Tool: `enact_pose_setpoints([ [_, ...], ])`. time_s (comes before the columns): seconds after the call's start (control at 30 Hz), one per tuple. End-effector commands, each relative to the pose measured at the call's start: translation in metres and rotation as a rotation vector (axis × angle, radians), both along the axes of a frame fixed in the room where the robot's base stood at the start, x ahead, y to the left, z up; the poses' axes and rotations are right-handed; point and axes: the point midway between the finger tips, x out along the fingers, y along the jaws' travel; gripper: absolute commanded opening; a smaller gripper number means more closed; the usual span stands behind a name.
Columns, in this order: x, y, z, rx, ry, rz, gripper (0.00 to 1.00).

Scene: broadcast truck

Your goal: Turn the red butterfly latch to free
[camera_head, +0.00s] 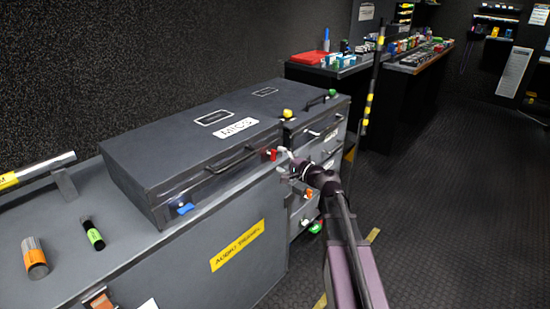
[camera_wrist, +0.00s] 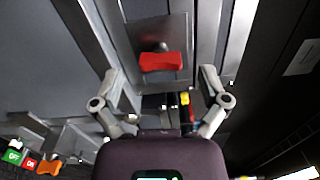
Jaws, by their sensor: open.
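The red butterfly latch (camera_head: 271,155) is on the front face of the dark MICS case (camera_head: 165,168), near its right end. In the wrist view the red latch (camera_wrist: 163,62) is a wide bow-shaped knob on a metal plate, lying roughly crosswise. My gripper (camera_head: 282,159) is close in front of it. In the wrist view my gripper (camera_wrist: 160,76) is open, with one finger on each side of the latch and clear gaps to both. Nothing is between the fingers except the view of the latch, and I see no contact.
A blue latch (camera_head: 185,209) is on the case's left front. A yellow knob (camera_head: 287,113) and a green knob (camera_head: 333,92) are to the right. Drawers with an orange knob (camera_head: 309,193) lie below my gripper. The floor (camera_head: 430,210) at right is clear.

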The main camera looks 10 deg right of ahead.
Motion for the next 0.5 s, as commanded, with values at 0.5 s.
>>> enact_pose_setpoints([
  [0.5, -0.061, -0.047, 0.0, 0.0, 0.0, -0.001, 0.94],
])
